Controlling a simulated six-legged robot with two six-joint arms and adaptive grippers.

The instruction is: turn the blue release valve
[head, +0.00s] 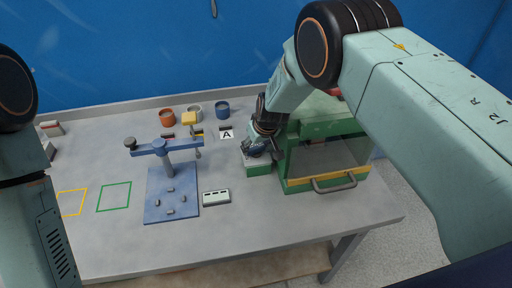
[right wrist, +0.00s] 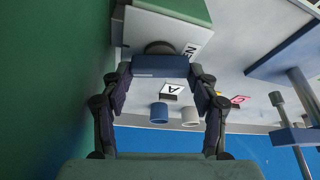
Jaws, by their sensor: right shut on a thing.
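The blue release valve (right wrist: 160,66) shows in the right wrist view as a blue bar handle in front of a dark round hub. It stands at a small green box (head: 258,169) beside the green mould cabinet. My right gripper (head: 260,148) is over that box in the head view. Its two fingers lie at either end of the blue handle in the right wrist view and are shut on it. In the head view the gripper hides most of the handle. My left arm shows at the left edge, but its gripper is out of view.
The green cabinet (head: 326,128) with a clear front and a grey handle (head: 334,184) stands close on the right. A blue fixture (head: 172,195), a small pale box (head: 216,198), several cups and a card marked A (head: 227,134) are to the left. The table's front middle is clear.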

